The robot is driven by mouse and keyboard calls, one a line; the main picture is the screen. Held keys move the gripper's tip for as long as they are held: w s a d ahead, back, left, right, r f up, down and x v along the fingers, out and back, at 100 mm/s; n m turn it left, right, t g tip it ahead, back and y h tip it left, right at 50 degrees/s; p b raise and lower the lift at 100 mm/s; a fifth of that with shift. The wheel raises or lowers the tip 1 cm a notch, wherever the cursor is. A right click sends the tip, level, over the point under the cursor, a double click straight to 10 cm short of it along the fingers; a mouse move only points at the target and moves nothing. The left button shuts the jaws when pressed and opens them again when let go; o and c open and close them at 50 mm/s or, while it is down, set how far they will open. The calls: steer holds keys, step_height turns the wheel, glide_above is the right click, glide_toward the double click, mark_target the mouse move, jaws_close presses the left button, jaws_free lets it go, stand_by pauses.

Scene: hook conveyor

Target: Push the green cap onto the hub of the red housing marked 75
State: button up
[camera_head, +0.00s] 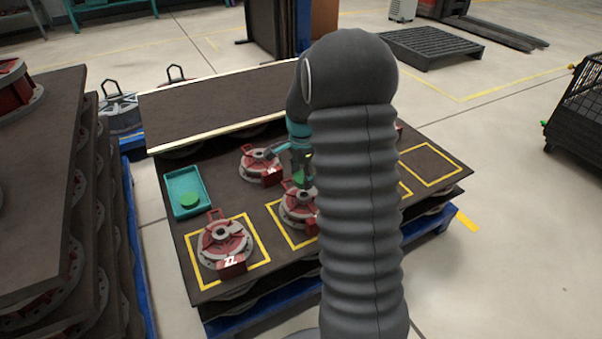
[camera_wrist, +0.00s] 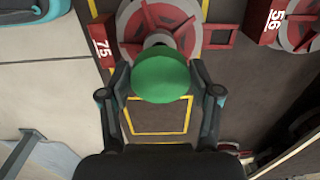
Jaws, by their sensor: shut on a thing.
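My gripper (camera_wrist: 160,88) is shut on a green cap (camera_wrist: 160,76), held between its two fingers. In the head view the cap (camera_head: 299,179) shows small beside my arm, just above a red housing. The red housing marked 75 (camera_wrist: 187,24) lies beyond the cap in the wrist view, its number on a red block. Its grey hub (camera_wrist: 157,40) is partly covered by the cap; whether they touch I cannot tell. In the head view this housing (camera_head: 292,207) appears in the front row, partly behind my arm.
A housing marked 56 (camera_wrist: 299,24) stands behind. Another housing (camera_head: 224,242) sits at front left. An empty yellow square (camera_head: 430,166) is at right. A raised, tilted board (camera_head: 215,108) borders the back.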

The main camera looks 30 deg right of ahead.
mark_target(302, 195)
steer(key=shift+f+b, duration=1.9)
steer(key=shift+f, duration=1.2)
steer(key=o, duration=0.9)
steer(key=shift+r, duration=0.1)
step_height(302, 195, up, 12)
steer(key=shift+f, duration=0.1)
